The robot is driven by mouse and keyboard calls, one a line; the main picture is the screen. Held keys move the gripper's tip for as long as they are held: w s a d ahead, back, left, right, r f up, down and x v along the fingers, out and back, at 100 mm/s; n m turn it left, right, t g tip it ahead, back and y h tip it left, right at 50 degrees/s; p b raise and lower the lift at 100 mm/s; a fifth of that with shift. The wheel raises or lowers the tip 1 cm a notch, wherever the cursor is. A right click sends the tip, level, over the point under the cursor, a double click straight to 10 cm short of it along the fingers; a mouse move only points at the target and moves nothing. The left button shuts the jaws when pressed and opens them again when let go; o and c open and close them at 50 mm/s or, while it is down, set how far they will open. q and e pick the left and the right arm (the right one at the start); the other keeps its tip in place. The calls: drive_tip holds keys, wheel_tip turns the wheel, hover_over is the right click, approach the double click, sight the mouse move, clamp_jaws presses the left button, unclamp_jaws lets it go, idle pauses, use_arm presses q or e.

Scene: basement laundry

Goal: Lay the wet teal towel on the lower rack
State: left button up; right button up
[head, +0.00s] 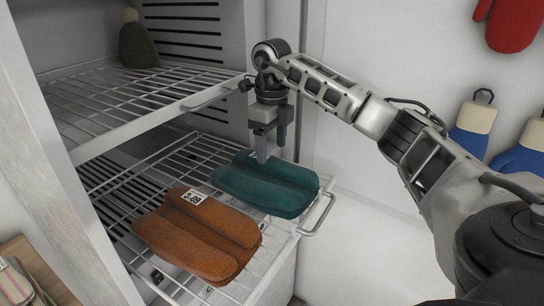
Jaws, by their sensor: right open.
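The teal towel (268,187), a folded bundle, lies on the right side of the lower rack (156,166), a wire shelf inside a white cabinet. My right gripper (270,153) is open, pointing down over the back edge of the teal towel. One fingertip overlaps the towel in the picture; I cannot tell whether it touches. No towel shows between the fingers. My left gripper is not in view.
A folded orange-brown towel (190,240) with a white tag reading 3-09 lies to the left on the same rack. The upper rack (135,99) holds a dark green item (137,46). Red (512,25) and blue items hang on the right wall.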

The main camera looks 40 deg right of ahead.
wheel_tip(320, 180, up, 8)
drive_tip(key=p, duration=0.1)
drive_tip(key=shift+r, duration=0.2)
idle(0.5)
